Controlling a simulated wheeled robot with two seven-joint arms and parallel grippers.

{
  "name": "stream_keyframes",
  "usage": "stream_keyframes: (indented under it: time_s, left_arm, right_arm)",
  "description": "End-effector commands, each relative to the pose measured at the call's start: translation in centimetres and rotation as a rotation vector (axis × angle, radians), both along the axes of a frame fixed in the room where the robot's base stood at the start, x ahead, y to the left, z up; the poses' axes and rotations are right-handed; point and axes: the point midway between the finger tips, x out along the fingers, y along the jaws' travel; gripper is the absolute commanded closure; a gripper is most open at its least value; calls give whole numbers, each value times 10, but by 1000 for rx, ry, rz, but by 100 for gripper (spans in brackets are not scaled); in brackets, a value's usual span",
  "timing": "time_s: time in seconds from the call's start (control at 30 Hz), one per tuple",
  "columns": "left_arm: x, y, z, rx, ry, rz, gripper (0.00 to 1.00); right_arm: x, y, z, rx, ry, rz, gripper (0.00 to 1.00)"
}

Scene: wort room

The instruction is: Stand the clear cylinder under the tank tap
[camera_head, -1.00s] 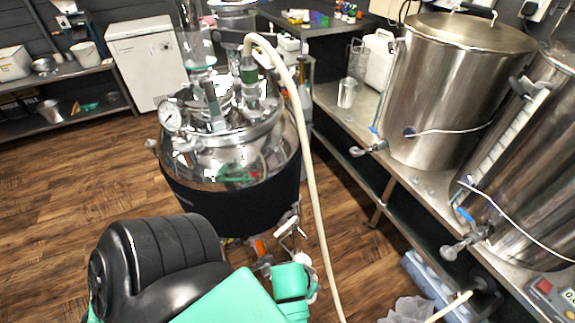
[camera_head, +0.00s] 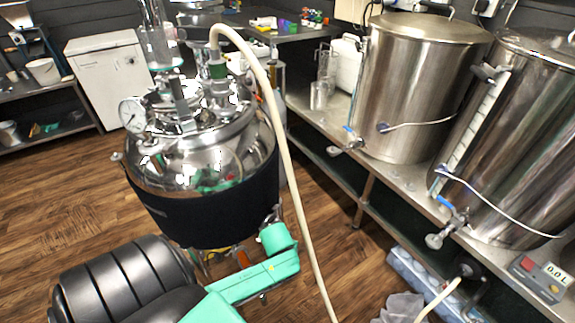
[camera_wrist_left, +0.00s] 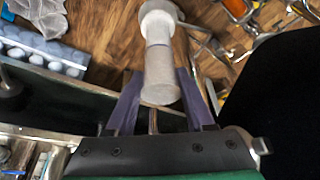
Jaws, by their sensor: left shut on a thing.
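In the left wrist view, a pale, see-through cylinder (camera_wrist_left: 160,75) with a wide whitish round end (camera_wrist_left: 157,20) stands between the purple fingers of my left gripper (camera_wrist_left: 156,104). The gripper is shut on it, over the wooden floor. In the head view my green left wrist shows in front of the steel vessel, but its fingers and the cylinder cannot be made out. Two steel tanks stand on the bench at right. The near tank (camera_head: 520,130) has a tap (camera_head: 440,236), and the far tank (camera_head: 415,85) has another (camera_head: 345,145). My right gripper is not in view.
A pressure vessel (camera_head: 205,165) with a pale hose (camera_head: 290,190) stands left of the steel bench (camera_head: 400,178). A blue crate (camera_head: 415,275) and grey cloth (camera_head: 400,308) are low by the bench. A digital display box (camera_head: 540,275) sits near the near tank.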

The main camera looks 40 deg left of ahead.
Motion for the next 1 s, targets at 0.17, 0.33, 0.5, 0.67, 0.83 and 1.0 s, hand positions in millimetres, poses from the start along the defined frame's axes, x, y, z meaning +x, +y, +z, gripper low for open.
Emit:
stream_keyframes:
  time_s: [0.17,0.33,0.5,0.67,0.83,1.0]
  left_arm:
    - [5,2,-16,1,2,-2,100]
    - [5,2,-15,1,0,-2,100]
    - [5,2,-19,1,0,-2,100]
    - [5,2,-25,-1,1,-1,100]
    - [4,1,-29,-2,3,-1,100]
    - [2,1,-31,-3,9,-2,17]
  right_arm:
    - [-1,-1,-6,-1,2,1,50]
    - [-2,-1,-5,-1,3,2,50]
    - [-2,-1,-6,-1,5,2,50]
    - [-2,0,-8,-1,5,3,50]
    - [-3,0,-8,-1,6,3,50]
    - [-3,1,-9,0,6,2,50]
